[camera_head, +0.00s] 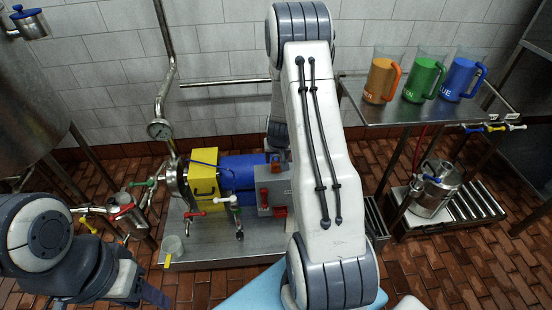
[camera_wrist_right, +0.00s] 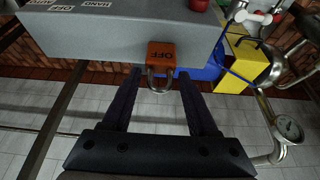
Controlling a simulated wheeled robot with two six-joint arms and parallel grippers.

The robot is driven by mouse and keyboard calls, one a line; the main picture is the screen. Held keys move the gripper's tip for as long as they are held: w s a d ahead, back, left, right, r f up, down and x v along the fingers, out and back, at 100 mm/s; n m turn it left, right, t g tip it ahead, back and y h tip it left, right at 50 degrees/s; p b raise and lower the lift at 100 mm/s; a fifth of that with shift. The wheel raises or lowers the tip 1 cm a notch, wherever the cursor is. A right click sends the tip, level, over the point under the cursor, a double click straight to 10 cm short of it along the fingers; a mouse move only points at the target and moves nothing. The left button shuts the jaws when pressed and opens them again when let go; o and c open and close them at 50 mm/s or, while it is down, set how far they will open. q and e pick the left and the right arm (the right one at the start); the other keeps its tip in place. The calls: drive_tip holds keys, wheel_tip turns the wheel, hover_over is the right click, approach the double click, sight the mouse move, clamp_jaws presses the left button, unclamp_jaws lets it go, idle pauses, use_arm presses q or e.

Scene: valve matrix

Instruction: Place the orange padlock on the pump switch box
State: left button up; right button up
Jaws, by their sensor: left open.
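The gripper's two dark fingers are spread, one on each side of the shackle, with gaps on both sides. I cannot tell whether the padlock is hooked onto the box. In the head view the switch box (camera_head: 271,190) is partly behind my white right arm, which hides most of the right gripper. My left gripper (camera_head: 154,296) is low at the left, away from the box.
The yellow guard (camera_head: 204,178) and blue motor (camera_head: 238,172) stand left of the box on a metal skid (camera_head: 200,248). A pressure gauge (camera_head: 160,129) is behind. A shelf (camera_head: 425,107) with orange, green and blue jugs is at the right.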

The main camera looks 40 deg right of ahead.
drive_tip(key=shift+o, duration=0.5)
